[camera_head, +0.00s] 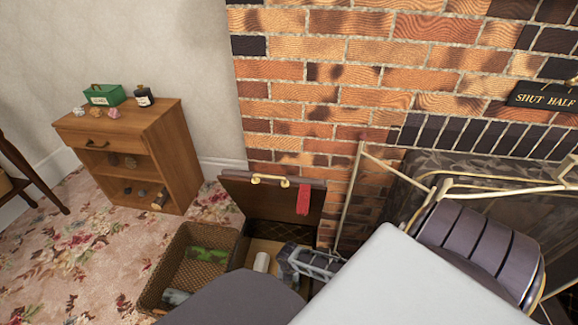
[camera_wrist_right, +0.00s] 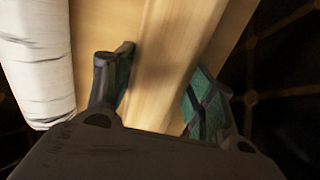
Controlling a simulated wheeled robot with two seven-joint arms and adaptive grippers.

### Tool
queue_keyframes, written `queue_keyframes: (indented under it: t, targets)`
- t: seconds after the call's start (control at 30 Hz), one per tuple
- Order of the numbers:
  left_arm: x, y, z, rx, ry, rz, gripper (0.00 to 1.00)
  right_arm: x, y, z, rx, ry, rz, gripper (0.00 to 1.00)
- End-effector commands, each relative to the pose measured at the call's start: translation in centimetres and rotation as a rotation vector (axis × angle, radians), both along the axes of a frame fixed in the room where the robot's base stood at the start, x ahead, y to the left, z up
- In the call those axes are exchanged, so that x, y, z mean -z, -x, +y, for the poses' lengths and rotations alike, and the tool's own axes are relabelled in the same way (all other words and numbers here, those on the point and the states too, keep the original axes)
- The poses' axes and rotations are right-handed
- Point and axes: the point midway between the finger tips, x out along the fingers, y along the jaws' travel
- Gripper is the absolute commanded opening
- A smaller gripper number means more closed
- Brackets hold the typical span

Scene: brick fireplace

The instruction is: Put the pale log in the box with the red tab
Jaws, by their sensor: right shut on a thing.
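The box with the red tab (camera_head: 303,199) stands open against the brick wall in the head view. Its brown lid (camera_head: 240,187) is raised, and its dark lining has a gold pattern. My right gripper (camera_head: 308,262) is low at the box's right side. My arm hides part of the box.
A wicker basket (camera_head: 163,270) with a green thing (camera_head: 208,254) stands left of the box. A wooden cabinet (camera_head: 165,145) holds a green tin (camera_head: 104,95) and a dark jar (camera_head: 144,96). Flowered carpet (camera_head: 95,225) is open at left.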

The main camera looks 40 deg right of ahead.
Motion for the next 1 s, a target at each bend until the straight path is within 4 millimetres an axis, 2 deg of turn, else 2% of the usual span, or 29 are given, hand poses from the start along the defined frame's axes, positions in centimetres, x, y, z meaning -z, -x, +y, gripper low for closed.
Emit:
queue_keyframes:
  t: [0.43,0.47,0.6,0.63,1.0]
  targets:
    - [-0.12,-0.13,-0.17,-0.001,0.006,-0.005,0.32,0.32,-0.07,0.01,-0.001,0.000,-0.001,0.19]
    - [-0.13,-0.14,-0.19,-0.001,0.007,-0.005,0.32,0.38,0.00,0.01,-0.001,0.000,0.000,0.56]
    - [-0.19,-0.15,-0.22,-0.002,0.008,-0.006,0.32,0.34,0.00,0.02,-0.001,0.000,0.000,0.74]
    - [-0.19,-0.15,-0.22,-0.002,0.008,-0.006,0.32,0.34,0.00,0.02,-0.001,0.000,0.000,0.77]
    - [-0.21,-0.15,-0.22,-0.003,0.007,-0.006,0.32,0.28,0.01,0.03,0.000,0.000,0.000,0.77]
